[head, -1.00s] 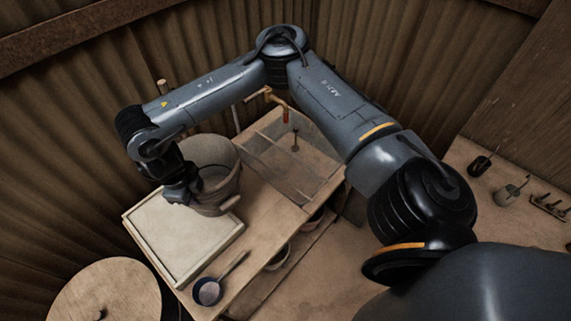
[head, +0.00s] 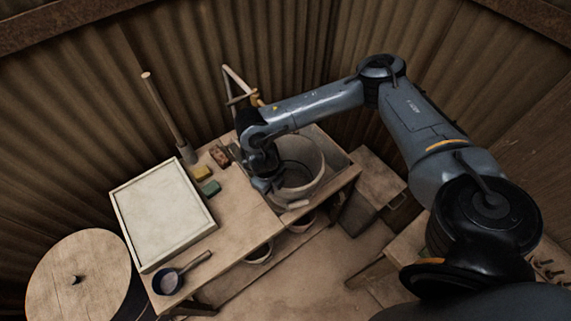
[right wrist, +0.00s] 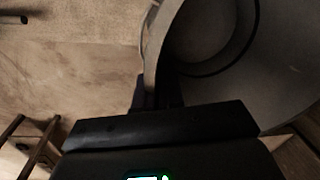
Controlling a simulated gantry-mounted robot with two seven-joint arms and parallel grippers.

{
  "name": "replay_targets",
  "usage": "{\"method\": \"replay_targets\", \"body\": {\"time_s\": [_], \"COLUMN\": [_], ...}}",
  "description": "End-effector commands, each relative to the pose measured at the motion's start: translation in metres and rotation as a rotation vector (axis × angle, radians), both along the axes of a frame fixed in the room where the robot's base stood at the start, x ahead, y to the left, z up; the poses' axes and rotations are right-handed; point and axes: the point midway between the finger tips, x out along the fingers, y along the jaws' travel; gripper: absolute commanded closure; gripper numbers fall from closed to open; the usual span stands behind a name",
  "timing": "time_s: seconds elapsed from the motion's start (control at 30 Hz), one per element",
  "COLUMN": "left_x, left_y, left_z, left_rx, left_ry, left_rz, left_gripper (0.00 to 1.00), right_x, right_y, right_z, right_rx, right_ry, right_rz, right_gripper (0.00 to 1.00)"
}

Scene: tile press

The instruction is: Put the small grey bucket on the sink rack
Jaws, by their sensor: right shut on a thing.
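The grey bucket (head: 306,160) is upright over the sink (head: 338,158) at the right end of the wooden bench, and covers most of it. I cannot tell whether the bucket is resting or held a little above. My right gripper (head: 272,187) is shut on the bucket's near left side. In the right wrist view the bucket (right wrist: 205,35) fills the upper right, with its wall between the dark fingers (right wrist: 158,92). The sink rack is hidden behind the bucket. My left gripper is not in view.
A framed white tray (head: 163,212) and a small pan (head: 170,281) are on the bench's left. Green (head: 210,188) and yellow (head: 201,172) blocks lie between tray and sink. A tap pipe (head: 238,85) rises behind. A round lidded barrel (head: 80,275) stands at left.

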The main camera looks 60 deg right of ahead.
Motion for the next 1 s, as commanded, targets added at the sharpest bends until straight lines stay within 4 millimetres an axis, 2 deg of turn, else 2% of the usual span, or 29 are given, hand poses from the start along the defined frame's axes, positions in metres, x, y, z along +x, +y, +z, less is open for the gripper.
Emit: {"method": "replay_targets", "body": {"time_s": [0.03,0.2,0.4,0.57,0.77,1.0], "left_x": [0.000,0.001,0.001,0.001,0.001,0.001], "left_y": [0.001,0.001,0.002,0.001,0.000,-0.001], "left_z": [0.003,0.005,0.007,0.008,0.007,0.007], "left_rx": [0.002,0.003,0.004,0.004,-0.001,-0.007], "left_ry": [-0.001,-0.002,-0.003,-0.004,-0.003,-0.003], "left_rz": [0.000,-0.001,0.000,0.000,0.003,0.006], "left_gripper": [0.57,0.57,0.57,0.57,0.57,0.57], "right_x": [-0.009,-0.030,-0.045,-0.051,-0.034,0.016], "right_y": [-0.001,-0.004,-0.006,-0.007,-0.015,-0.036], "right_z": [-0.005,-0.019,-0.029,-0.033,-0.034,-0.033], "right_rx": [0.001,0.000,-0.001,-0.002,-0.003,-0.002], "right_ry": [0.005,0.004,0.001,-0.001,-0.004,-0.004], "right_rz": [-0.005,-0.016,-0.018,-0.018,-0.022,-0.023], "right_gripper": [1.00,1.00,1.00,1.00,1.00,1.00]}}
